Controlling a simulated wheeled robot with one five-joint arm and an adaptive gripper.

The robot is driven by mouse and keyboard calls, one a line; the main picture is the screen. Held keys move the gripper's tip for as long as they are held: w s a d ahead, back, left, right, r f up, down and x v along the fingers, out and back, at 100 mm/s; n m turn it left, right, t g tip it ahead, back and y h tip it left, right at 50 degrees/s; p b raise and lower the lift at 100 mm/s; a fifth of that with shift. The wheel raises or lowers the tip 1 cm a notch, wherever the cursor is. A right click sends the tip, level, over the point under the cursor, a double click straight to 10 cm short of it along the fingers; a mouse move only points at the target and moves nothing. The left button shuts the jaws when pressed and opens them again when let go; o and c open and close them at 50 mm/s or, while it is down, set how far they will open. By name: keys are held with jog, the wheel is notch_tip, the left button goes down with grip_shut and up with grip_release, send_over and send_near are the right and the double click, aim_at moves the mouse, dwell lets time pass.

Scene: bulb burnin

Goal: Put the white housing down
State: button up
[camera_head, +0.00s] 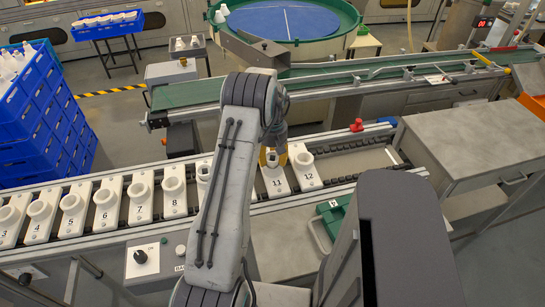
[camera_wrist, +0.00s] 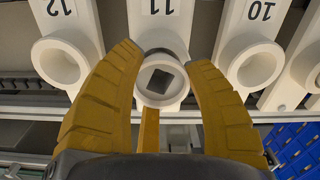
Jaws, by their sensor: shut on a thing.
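My gripper (camera_head: 272,157) is over the round cup of the white holder numbered 11 (camera_head: 278,183). In the wrist view, its two yellow fingers (camera_wrist: 166,58) are on either side of a round white housing (camera_wrist: 161,98) with a dark square opening. The fingers are shut on it. The housing lines up with the cup of holder 11 (camera_wrist: 168,20); I cannot tell whether it rests in the cup or hangs just above. The fingers and arm hide part of it in the head view.
Holder 12 (camera_head: 310,178) and holder 10 (camera_wrist: 248,30) stand close on either side, with open round cups. More numbered holders (camera_head: 105,203) line the rail to the left. A grey cabinet (camera_head: 470,140) is at right, blue crates (camera_head: 40,125) at far left.

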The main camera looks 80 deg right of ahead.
jog(key=shift+f, duration=0.1)
jog(key=shift+f, duration=0.1)
jog(key=o, duration=1)
jog(key=shift+c, duration=0.2)
